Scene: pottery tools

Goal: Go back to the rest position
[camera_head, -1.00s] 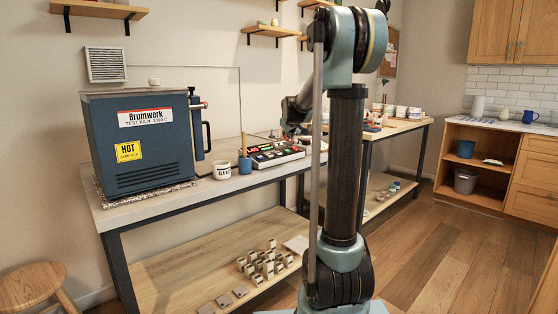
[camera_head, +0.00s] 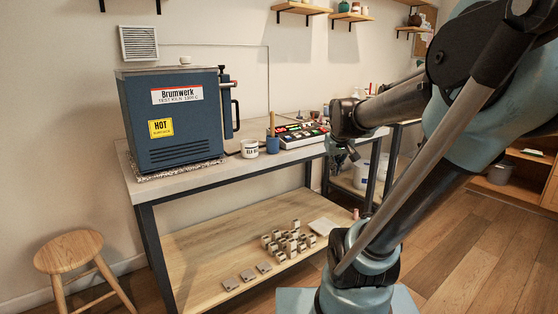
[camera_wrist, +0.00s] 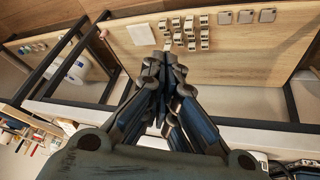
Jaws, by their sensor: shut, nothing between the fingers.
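My gripper (camera_head: 345,163) is in the head view, in front of the right end of the kiln table (camera_head: 190,187). In the wrist view my gripper (camera_wrist: 165,62) points toward the lower shelf, with its fingers together and nothing between them. My arm is folded, with its upper links filling the right side of the head view. No object is in contact with the fingers as far as I can see.
A blue kiln (camera_head: 170,120), a white mug (camera_head: 249,148), a blue cup (camera_head: 272,145) and a tray of coloured pieces (camera_head: 300,134) stand on the table. Small metal blocks (camera_head: 290,240) lie on the lower shelf. A wooden stool (camera_head: 68,250) stands left. Floor at right is open.

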